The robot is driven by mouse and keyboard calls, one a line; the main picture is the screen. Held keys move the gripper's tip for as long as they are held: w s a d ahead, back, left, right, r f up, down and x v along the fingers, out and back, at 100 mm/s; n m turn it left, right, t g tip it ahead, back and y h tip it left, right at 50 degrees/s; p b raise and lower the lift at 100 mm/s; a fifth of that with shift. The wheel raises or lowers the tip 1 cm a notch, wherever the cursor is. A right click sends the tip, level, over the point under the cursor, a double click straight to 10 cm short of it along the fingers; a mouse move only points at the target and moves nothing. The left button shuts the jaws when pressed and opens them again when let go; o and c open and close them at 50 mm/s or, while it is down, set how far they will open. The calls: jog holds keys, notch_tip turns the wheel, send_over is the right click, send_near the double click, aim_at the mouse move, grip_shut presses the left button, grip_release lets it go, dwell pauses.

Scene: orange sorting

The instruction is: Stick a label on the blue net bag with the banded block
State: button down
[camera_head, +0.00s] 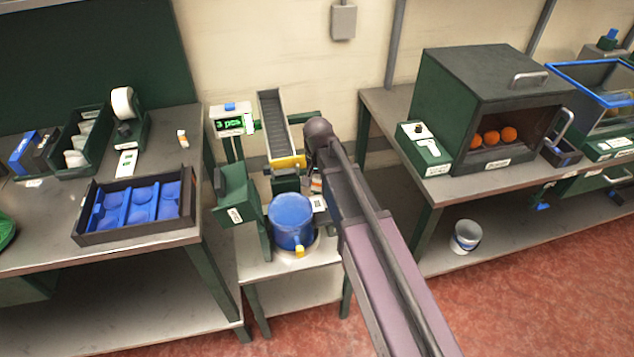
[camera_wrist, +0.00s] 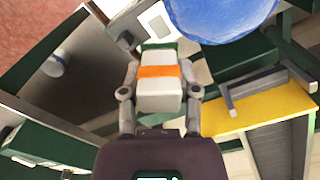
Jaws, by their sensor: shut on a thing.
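The blue net bag (camera_head: 291,222) stands upright on a round plate on the small stand, with a yellow piece at its lower front. Its rounded blue side also shows at the top of the wrist view (camera_wrist: 222,14). My gripper (camera_wrist: 160,92) is shut on the banded block (camera_wrist: 159,97), a white block with an orange band and a green far end. In the head view the block (camera_head: 316,184) is mostly hidden by my arm, just right of the bag's top. The block and bag look apart in the wrist view. I cannot make out a label on the bag.
A yellow-lipped chute (camera_head: 285,163) and a green box (camera_head: 236,193) stand close around the bag. A display (camera_head: 231,123) is behind. The left table holds a dark tray (camera_head: 88,239) and a label roll (camera_head: 123,103). An oven-like box (camera_head: 445,95) stands right.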

aim_at(318, 203)
jog(key=shift+f+b, duration=2.5)
jog(key=shift+f, duration=0.2)
jog(key=shift+f+b, duration=0.55)
jog(key=shift+b, duration=0.05)
dwell(1.0)
jog(key=shift+r+p, duration=3.55)
